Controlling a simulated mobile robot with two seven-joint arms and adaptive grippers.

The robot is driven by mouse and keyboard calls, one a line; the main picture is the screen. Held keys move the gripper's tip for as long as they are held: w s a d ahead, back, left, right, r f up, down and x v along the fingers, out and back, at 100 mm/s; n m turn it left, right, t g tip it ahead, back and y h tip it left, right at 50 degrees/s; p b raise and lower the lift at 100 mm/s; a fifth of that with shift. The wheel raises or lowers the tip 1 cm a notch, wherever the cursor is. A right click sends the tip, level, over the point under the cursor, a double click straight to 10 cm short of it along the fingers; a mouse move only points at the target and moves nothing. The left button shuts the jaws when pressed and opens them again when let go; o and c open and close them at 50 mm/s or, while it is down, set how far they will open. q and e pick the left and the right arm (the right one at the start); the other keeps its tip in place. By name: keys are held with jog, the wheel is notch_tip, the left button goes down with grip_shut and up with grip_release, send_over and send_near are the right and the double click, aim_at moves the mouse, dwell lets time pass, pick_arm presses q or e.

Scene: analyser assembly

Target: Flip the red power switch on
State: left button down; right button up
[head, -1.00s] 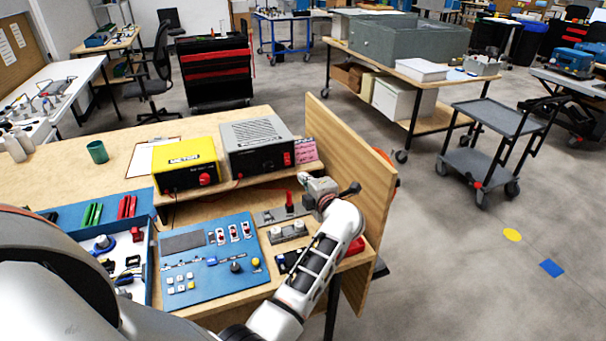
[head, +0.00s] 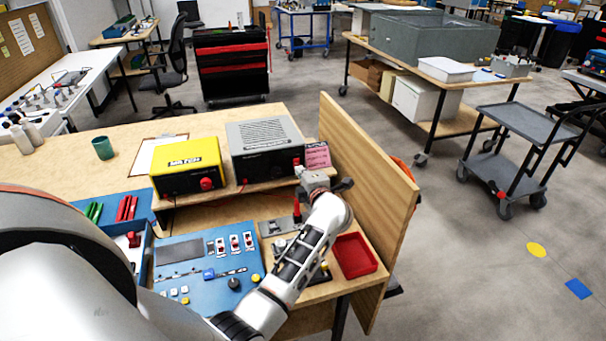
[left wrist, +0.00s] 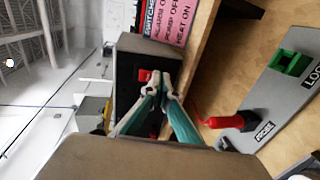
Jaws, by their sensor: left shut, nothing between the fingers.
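The grey power supply (head: 266,148) stands on the raised shelf of the bench. Its red power switch (head: 296,161) is at the right of its front face, partly hidden by my gripper. In the left wrist view the red switch (left wrist: 145,75) shows on the dark front face, just beyond the fingertips. My left gripper (left wrist: 157,86) is shut and empty, its teal fingers pointing at the switch. In the head view my left gripper (head: 300,172) is right in front of the supply. I cannot tell whether it touches the switch.
A yellow meter (head: 186,167) stands left of the supply. A pink label card (head: 317,155) is at its right, by a wooden side panel (head: 365,200). A red-handled probe (left wrist: 228,122) and a red tray (head: 355,255) are below the shelf.

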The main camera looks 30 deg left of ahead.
pick_arm(q)
jog(key=shift+s, duration=0.1)
pick_arm(e)
jog(key=shift+s+f, duration=0.1)
jog(key=shift+s, duration=0.1)
